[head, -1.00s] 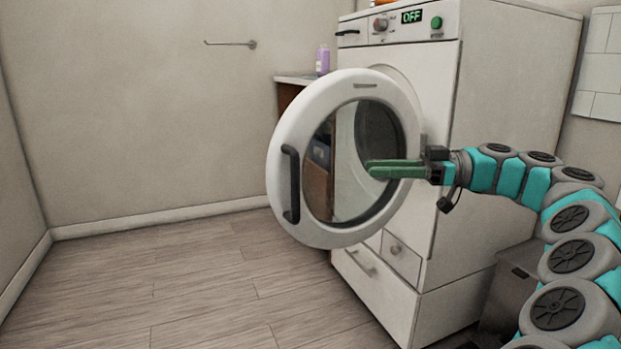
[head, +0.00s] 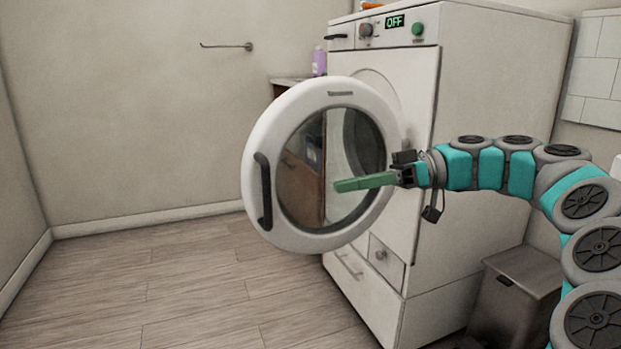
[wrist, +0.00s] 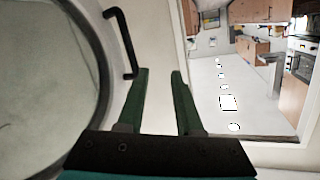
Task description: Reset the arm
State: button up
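My gripper (head: 340,186) has green fingers and is in front of the washing machine's open round door in the head view. In the wrist view my gripper (wrist: 158,72) has its two fingers spread apart with nothing between them. The white door (head: 262,128) stands swung open, with a dark handle (head: 264,190) on its left side. The door's rim and handle (wrist: 124,42) also show in the wrist view, left of the fingers. I cannot tell whether the gripper touches the door.
The white washing machine (head: 490,110) has a display (head: 394,21) reading OFF. A metal bin (head: 515,295) stands at its right side. A purple bottle (head: 319,62) is on a counter behind the door. A towel bar (head: 226,45) is on the wall. The floor (head: 150,285) at left is clear.

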jog(key=s+a+f+m+g+h+p, duration=0.1)
jog(key=s+a+f+m+h+p, duration=0.2)
jog(key=s, duration=0.5)
jog(key=s+a+f+m+h+p, duration=0.25)
jog(key=s+a+f+h, duration=0.2)
jog(key=s, duration=0.35)
jog(key=s+d+f+m+h+p, duration=0.4)
jog(key=s+d+f+m+h, duration=0.4)
jog(key=s+d, duration=0.7)
notch_tip(320, 180, down, 5)
jog(key=shift+s+d+r+m+t+h, duration=0.1)
jog(key=shift+s+d+m+t+h, duration=0.25)
jog(key=shift+s+m, duration=0.6)
